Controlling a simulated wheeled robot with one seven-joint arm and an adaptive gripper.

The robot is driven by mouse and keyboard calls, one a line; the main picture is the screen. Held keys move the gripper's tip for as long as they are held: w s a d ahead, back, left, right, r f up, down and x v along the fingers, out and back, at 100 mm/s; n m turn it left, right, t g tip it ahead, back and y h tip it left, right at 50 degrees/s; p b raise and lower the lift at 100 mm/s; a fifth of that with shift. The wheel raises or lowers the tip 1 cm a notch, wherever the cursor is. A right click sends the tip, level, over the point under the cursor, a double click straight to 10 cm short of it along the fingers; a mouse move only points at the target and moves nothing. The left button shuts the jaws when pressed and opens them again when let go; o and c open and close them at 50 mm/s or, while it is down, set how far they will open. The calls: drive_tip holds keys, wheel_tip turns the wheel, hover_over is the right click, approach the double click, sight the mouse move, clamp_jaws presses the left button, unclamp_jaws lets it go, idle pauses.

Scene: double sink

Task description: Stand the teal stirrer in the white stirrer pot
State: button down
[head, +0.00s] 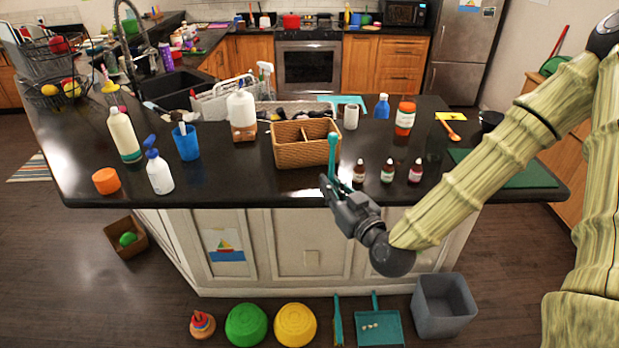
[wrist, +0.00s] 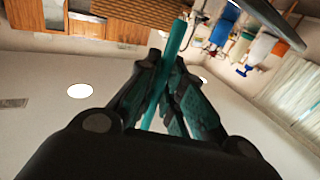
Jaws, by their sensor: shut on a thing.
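The teal stirrer (head: 333,152) is held upright in my gripper (head: 328,188), in front of the counter's near edge. Its upper part rises in front of the right end of the wicker basket. In the wrist view the stirrer (wrist: 174,45) runs between the two closed fingers (wrist: 166,85). A small white cylinder (head: 351,117), which looks like the white stirrer pot, stands upright on the counter behind and right of the basket. The stirrer is apart from it. The inside of the pot cannot be made out.
The wicker basket (head: 300,155) stands left of the pot. Several small brown bottles (head: 387,172) stand right of my gripper near the front edge. A blue cup (head: 186,143) stands farther left.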

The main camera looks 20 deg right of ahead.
drive_tip(key=w+b, duration=0.1)
drive_tip(key=b, duration=0.3)
drive_tip(key=w+b, duration=0.2)
drive_tip(key=b, duration=0.3)
drive_tip(key=shift+w+f+b, duration=0.25)
drive_tip(key=shift+f+b, duration=0.05)
drive_tip(key=shift+f, duration=0.05)
drive_tip(key=shift+w+a+r+b, duration=0.1)
drive_tip(key=shift+w+b, duration=0.2)
drive_tip(key=shift+b, duration=0.7)
drive_tip(key=w+p, duration=0.1)
drive_tip(key=w, duration=0.2)
drive_tip(key=w+p, duration=0.1)
drive_tip(key=w, duration=0.3)
drive_tip(key=w+p, duration=0.1)
drive_tip(key=w, duration=0.2)
drive_tip(key=shift+w+a+f+p, duration=0.15)
drive_tip(key=shift+w+f+p, duration=0.15)
drive_tip(key=shift+w+f, duration=0.1)
drive_tip(key=shift+f+p, duration=0.65)
drive_tip(key=shift+f, duration=1.1)
drive_tip(key=shift+s+f, duration=0.1)
drive_tip(key=shift+f, duration=0.1)
drive_tip(key=c, duration=1.6)
unclamp_jaws()
drive_tip(key=shift+o, duration=0.2)
